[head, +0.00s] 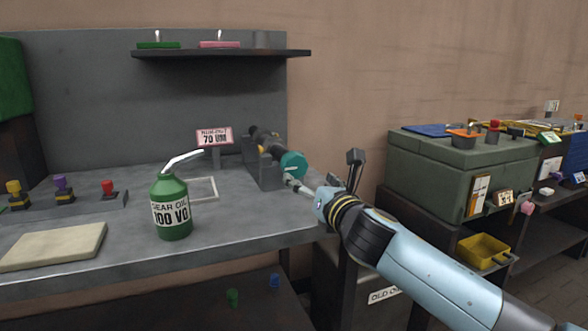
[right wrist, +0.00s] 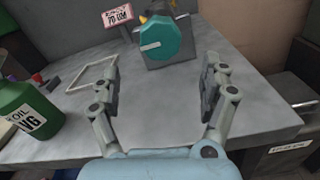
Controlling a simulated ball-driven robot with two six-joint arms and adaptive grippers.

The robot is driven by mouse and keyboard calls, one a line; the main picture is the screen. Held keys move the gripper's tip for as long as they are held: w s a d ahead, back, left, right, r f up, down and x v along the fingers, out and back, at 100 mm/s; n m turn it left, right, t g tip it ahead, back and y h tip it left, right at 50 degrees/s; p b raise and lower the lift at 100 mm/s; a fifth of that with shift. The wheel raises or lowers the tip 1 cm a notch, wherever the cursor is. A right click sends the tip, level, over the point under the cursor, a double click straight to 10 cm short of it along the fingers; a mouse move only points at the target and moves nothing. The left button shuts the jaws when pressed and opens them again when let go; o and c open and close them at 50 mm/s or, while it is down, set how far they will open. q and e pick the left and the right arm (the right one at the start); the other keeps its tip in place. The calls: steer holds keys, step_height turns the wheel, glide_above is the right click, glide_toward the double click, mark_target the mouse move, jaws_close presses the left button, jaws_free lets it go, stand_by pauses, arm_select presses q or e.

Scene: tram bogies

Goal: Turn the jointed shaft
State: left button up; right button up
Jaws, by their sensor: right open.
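The jointed shaft (head: 264,143) is a dark rod with a yellow-orange part, held on a grey stand (head: 252,165) on the bench. Its near end carries a round teal knob (head: 293,164). In the right wrist view the teal knob (right wrist: 160,40) faces me, with a pale bar mark on its left half. My right gripper (head: 322,169) is in front of the knob, open and empty. In the right wrist view its two fingers (right wrist: 160,76) stand wide apart, one on each side below the knob, not touching it. My left gripper is not in view.
A green gear oil can (head: 173,209) with a bent spout stands left of the stand. A pink runout sign (head: 214,137) stands behind it. A pale square frame (head: 204,189) lies on the bench. A shelf (head: 220,54) hangs above. A green chest (head: 455,165) stands at the right.

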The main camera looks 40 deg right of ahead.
mark_target(296, 170)
steer(key=x, duration=0.9)
steer(key=shift+w+d+b, duration=0.15)
steer(key=shift+w+b, duration=0.15)
steer(key=shift+b, duration=0.1)
steer(key=shift+c, duration=0.3)
steer(key=c, duration=1.1)
